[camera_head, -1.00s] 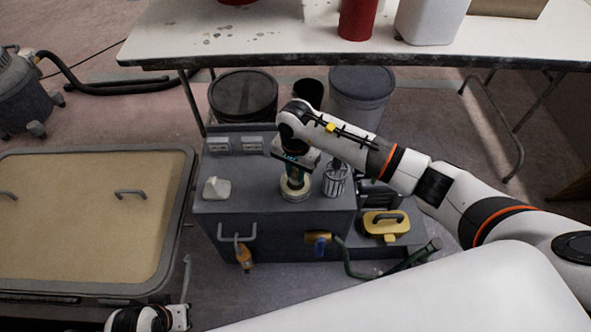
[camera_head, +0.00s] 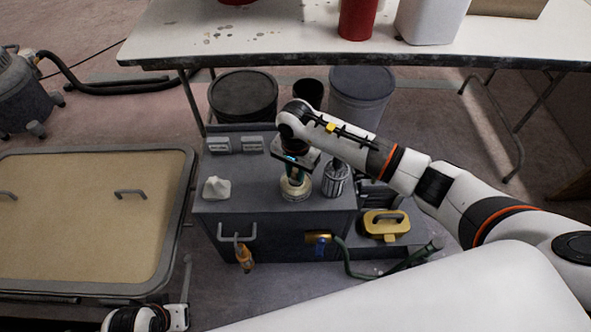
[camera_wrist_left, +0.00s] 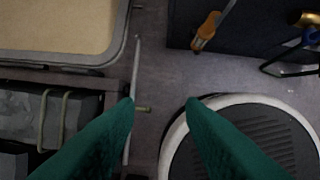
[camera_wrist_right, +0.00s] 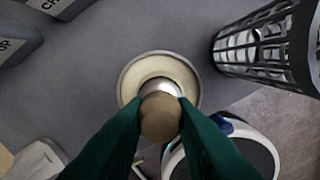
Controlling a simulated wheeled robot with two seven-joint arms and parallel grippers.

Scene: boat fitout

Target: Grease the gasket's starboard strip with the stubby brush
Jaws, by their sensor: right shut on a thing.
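My right gripper (camera_head: 292,170) is shut on the stubby brush, above the grey cabinet top. In the right wrist view the brush (camera_wrist_right: 160,118) shows its round brown handle end and a silvery collar between the green fingertips. Directly beneath it is a round cream pot (camera_wrist_right: 186,73), also in the head view (camera_head: 295,194). The bristles are hidden, so I cannot tell whether they touch the pot's contents. My left gripper (camera_wrist_left: 160,104) is open and empty over the floor. A tan hatch panel (camera_head: 85,225) in a grey frame lies at left; I cannot make out the gasket's starboard strip.
A wire-sided cup (camera_head: 335,180) stands right of the pot, and a whitish lump (camera_head: 216,188) lies to its left. Two labelled grey blocks (camera_head: 219,145) stand at the cabinet's back. A white table (camera_head: 300,45) is behind. A yellow-handled tool (camera_head: 386,224) sits at right.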

